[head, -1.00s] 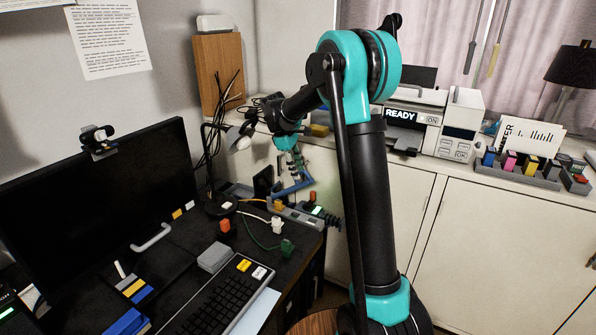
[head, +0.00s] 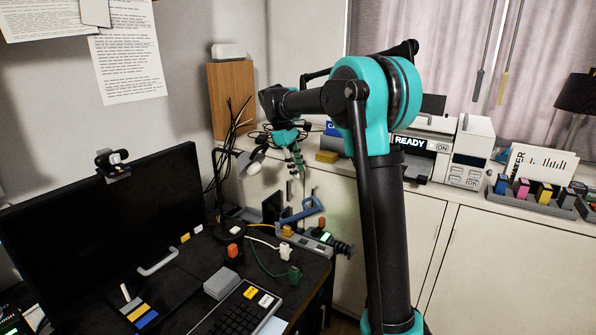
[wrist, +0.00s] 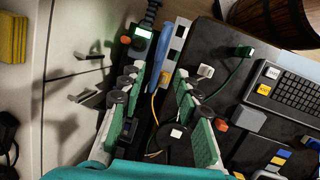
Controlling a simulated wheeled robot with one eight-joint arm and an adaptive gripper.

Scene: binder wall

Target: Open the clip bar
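A blue bar (head: 300,213), which looks like the clip bar, stands tilted over a grey strip (head: 310,243) at the desk's back right corner. In the wrist view the blue bar (wrist: 160,72) shows between and beyond the fingers, seen from above. My gripper (head: 297,168) hangs above the bar, with a visible gap in the head view. In the wrist view my gripper (wrist: 157,78) has its green-padded fingers wide apart with nothing held. The bar's lower end and its hinge are not clear.
A green-lit unit (wrist: 139,36) and a white plug (wrist: 205,71) are close to the bar. A lamp (head: 251,160) and dark cables are left of the gripper. The monitor (head: 110,230) and keyboard (head: 237,312) occupy the desk; a white cabinet (head: 400,225) stands behind.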

